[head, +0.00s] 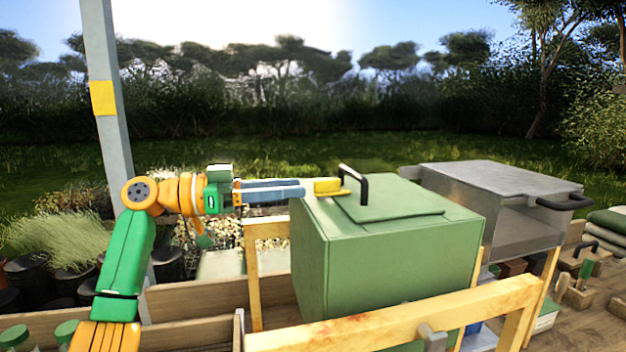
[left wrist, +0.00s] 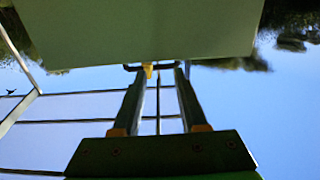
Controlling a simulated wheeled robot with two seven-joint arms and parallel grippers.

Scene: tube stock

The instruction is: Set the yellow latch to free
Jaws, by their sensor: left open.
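The yellow latch (head: 328,186) sits at the top left edge of a green box (head: 385,265). In the left wrist view the latch (left wrist: 148,71) is a small yellow piece against the box edge, with a dark bar beside it. My left gripper (head: 303,190) comes in from the left at latch height, its blue-grey fingers pointing right and their tips close to the latch. In the left wrist view the fingers (left wrist: 155,68) are apart, with the latch between their tips. I cannot tell whether they touch it. My right gripper is not in view.
The box lid carries a black handle (head: 355,185). A grey metal box (head: 490,195) with a dark handle stands to its right. A wooden rail (head: 390,322) crosses in front. A grey post (head: 103,130) rises behind my left arm. Potted plants are at left.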

